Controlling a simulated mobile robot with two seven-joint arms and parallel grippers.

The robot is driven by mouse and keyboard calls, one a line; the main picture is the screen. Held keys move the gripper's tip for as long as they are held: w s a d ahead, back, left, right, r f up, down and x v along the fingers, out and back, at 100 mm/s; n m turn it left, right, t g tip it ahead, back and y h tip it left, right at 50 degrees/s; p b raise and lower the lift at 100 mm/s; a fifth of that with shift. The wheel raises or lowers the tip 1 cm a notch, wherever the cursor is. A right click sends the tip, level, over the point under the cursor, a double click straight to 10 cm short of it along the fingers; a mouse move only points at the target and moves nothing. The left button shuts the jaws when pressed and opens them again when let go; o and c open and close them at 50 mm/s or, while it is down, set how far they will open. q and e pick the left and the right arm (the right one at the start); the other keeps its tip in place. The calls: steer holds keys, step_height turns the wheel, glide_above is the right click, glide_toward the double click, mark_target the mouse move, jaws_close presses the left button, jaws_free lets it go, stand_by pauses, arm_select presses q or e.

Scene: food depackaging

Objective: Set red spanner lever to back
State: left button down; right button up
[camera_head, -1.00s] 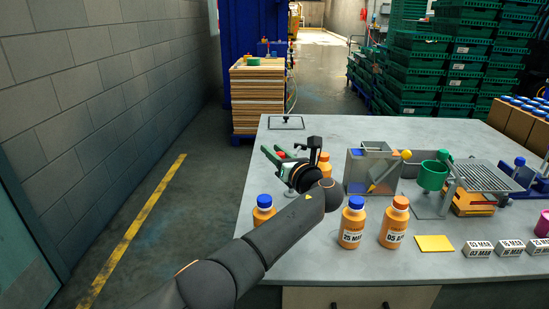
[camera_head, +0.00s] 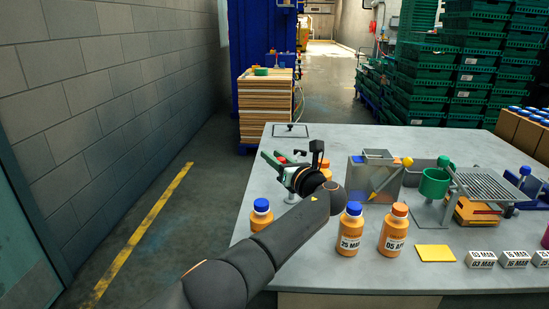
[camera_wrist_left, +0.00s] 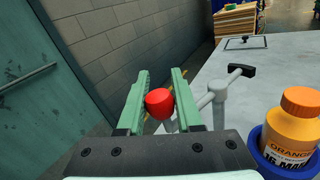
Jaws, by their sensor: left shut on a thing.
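The red knob of the spanner lever (camera_wrist_left: 159,103) sits between the two green fingers of my left gripper (camera_wrist_left: 160,92) in the left wrist view. The fingers are shut on it. A grey stem shows just below and beside the knob, partly hidden by the right finger. In the head view my left gripper (camera_head: 271,157) is at the table's left edge, with a bit of the red knob (camera_head: 282,159) showing at its fingers. The rest of the lever is hidden by the gripper there. My right gripper is in neither view.
A grey post with a black handle (camera_wrist_left: 240,70) stands right of the fingers. An orange bottle (camera_wrist_left: 293,128) in a blue holder is close on the right. Bottles with blue (camera_head: 350,230) and orange caps (camera_head: 393,230) stand near my forearm. Floor left of the table is clear.

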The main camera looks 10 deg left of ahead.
arm_select(q)
steer(key=c, duration=0.6)
jaws_free()
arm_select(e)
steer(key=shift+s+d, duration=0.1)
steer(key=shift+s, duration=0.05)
arm_select(q)
steer(key=shift+d, duration=0.1)
steer(key=p+v, duration=0.1)
steer(key=v, duration=1.1)
steer(key=shift+s+d, duration=0.15)
steer(key=shift+d, duration=0.05)
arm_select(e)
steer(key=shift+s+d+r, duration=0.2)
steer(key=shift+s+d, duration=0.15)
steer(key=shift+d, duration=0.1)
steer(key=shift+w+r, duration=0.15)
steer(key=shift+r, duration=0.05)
